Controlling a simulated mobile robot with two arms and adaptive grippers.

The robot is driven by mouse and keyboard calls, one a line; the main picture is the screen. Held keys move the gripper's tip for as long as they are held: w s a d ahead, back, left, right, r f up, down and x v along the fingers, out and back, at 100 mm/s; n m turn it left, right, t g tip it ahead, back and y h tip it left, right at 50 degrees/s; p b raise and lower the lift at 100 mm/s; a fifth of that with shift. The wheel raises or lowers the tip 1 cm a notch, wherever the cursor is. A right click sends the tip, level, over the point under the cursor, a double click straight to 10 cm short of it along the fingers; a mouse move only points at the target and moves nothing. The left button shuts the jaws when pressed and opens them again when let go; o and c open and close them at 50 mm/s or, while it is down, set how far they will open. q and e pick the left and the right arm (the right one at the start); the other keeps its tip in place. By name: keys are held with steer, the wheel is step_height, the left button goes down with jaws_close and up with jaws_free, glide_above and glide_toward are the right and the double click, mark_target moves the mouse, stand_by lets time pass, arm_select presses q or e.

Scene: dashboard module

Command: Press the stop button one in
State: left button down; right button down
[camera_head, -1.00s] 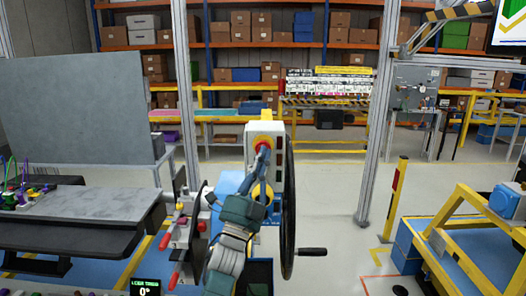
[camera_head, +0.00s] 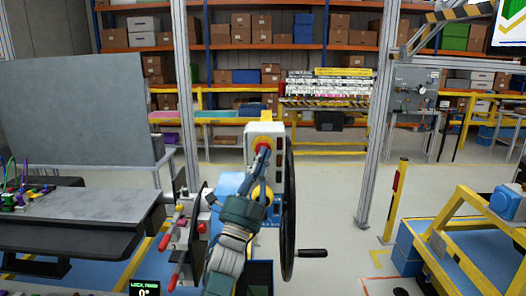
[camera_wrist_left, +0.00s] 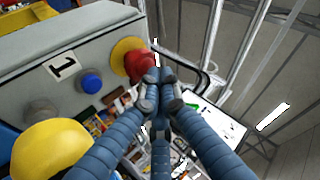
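The red stop button (camera_wrist_left: 140,66) sits on a yellow disc (camera_wrist_left: 127,57) at the end of a grey box (camera_wrist_left: 85,40) marked 1 in the left wrist view. In the head view, the red button (camera_head: 264,141) shows near the top of the pale box (camera_head: 251,153). My left gripper (camera_wrist_left: 160,92) has its blue fingers drawn together, with nothing seen between them. Its fingertips are right beside the red button and partly overlap its edge; I cannot tell whether they touch. In the head view the left gripper (camera_head: 262,158) covers part of the box front. My right gripper is not in view.
A blue button (camera_wrist_left: 91,81) and a yellow dome (camera_wrist_left: 50,148) are on or near the same box. A large dark handwheel (camera_head: 289,205) with a side handle stands right of it. A metal post (camera_head: 378,120) and a yellow frame (camera_head: 440,245) stand farther right.

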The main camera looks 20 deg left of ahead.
arm_select(q)
steer(key=shift+s+d, duration=0.15)
steer(key=shift+s, duration=0.4)
steer(key=s+p, duration=0.1)
steer(key=s, duration=0.1)
steer(key=s+d, duration=0.1)
steer(key=s, duration=0.1)
steer(key=shift+s+d+p, duration=0.2)
steer(key=shift+s+p, duration=0.15)
steer(key=shift+p, duration=0.05)
stand_by(0.3)
